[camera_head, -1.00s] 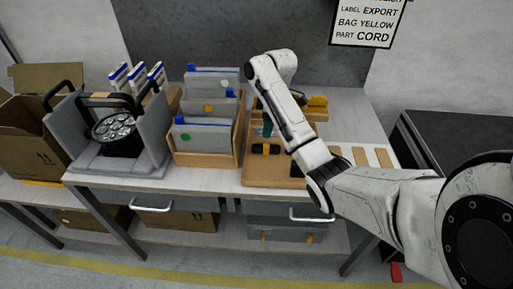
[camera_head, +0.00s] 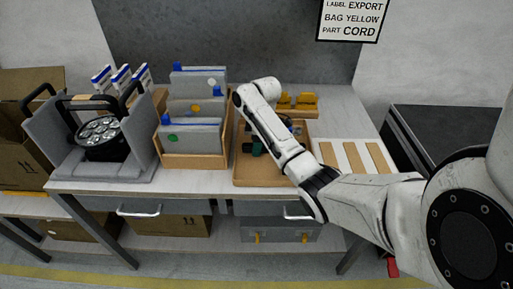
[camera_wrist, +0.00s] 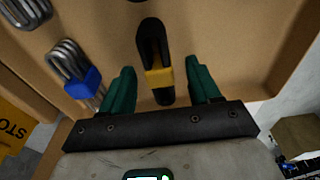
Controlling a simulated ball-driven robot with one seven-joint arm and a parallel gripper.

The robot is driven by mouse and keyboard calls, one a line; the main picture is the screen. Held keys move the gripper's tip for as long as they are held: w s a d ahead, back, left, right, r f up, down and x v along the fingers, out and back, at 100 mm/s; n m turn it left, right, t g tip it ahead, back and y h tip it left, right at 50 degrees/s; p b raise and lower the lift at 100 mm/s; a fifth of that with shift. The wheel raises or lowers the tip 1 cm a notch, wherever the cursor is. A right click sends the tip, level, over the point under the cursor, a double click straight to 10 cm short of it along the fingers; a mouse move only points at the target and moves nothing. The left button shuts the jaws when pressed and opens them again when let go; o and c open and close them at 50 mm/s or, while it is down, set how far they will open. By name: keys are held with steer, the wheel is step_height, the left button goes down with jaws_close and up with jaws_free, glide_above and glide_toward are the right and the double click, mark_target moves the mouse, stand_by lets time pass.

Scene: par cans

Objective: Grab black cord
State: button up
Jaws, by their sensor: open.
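The black cord (camera_wrist: 152,45) is a folded bundle with a yellow band, lying in a tan tray (camera_wrist: 230,45) in the wrist view. My gripper (camera_wrist: 160,68) is open, with one green finger on each side of the cord and a gap to it on both sides. I cannot tell how far the fingertips are above the tray floor. In the head view my gripper (camera_head: 258,147) is low over the wooden tray (camera_head: 262,177), and the cord is mostly hidden there.
A grey cord with a blue band (camera_wrist: 78,75) and another grey coil (camera_wrist: 25,10) lie left of the gripper. A rack of grey bags (camera_head: 192,138) stands left of the tray. A lamp (camera_head: 102,135) sits in grey foam further left. Yellow items (camera_head: 297,101) stand behind the tray.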

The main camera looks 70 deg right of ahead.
steer(key=shift+f, duration=0.35)
steer(key=shift+c, duration=0.2)
steer(key=shift+r, duration=0.1)
steer(key=c, duration=1.1)
steer(key=shift+r, duration=0.1)
